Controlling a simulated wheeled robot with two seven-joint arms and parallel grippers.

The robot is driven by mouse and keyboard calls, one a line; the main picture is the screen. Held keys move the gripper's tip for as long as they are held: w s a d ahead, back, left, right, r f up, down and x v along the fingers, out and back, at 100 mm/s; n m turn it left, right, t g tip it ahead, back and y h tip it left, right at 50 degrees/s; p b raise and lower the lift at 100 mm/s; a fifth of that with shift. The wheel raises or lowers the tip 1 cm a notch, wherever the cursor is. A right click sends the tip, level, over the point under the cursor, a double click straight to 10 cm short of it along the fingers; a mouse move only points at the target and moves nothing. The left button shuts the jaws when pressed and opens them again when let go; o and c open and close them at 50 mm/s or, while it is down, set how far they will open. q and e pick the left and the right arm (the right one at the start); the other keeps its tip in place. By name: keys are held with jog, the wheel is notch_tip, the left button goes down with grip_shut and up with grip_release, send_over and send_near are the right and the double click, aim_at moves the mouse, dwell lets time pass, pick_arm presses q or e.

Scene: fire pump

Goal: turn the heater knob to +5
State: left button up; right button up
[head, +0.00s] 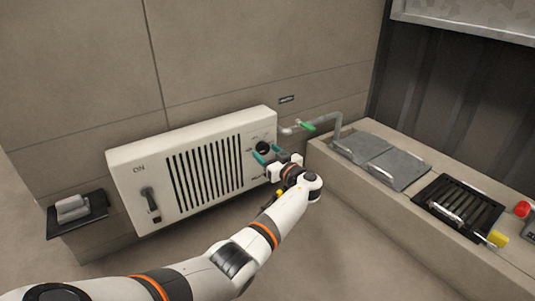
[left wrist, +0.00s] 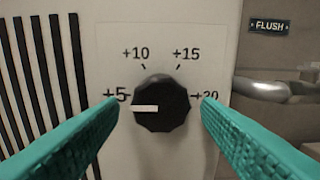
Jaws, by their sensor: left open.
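The heater (head: 190,165) is a white wall box with dark vertical slots. Its black knob (head: 263,148) is at the right end of the front panel. In the left wrist view the knob (left wrist: 161,103) is close and central, with marks +5, +10, +15 and +20 around it. Its white pointer (left wrist: 145,108) points left, just below the +5 label (left wrist: 115,95). My left gripper (head: 268,156) is open in front of the knob. Its teal fingers lie either side of the knob in the wrist view, apart from it in the picture. My right gripper is not in view.
An ON lever switch (head: 151,200) is at the heater's left end. A grey pipe with a green handle (head: 307,126) is right of the heater, near a FLUSH label (left wrist: 269,25). A counter with grey plates (head: 395,165) and a black grate (head: 458,205) stands at the right.

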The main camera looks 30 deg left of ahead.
pick_arm(q)
jog(key=p+v, duration=0.5)
jog(key=v, duration=0.6)
jog(key=shift+s+d+p, duration=0.15)
jog(key=shift+d+p, duration=0.15)
jog(key=shift+p, duration=0.1)
jog(key=shift+f, duration=0.1)
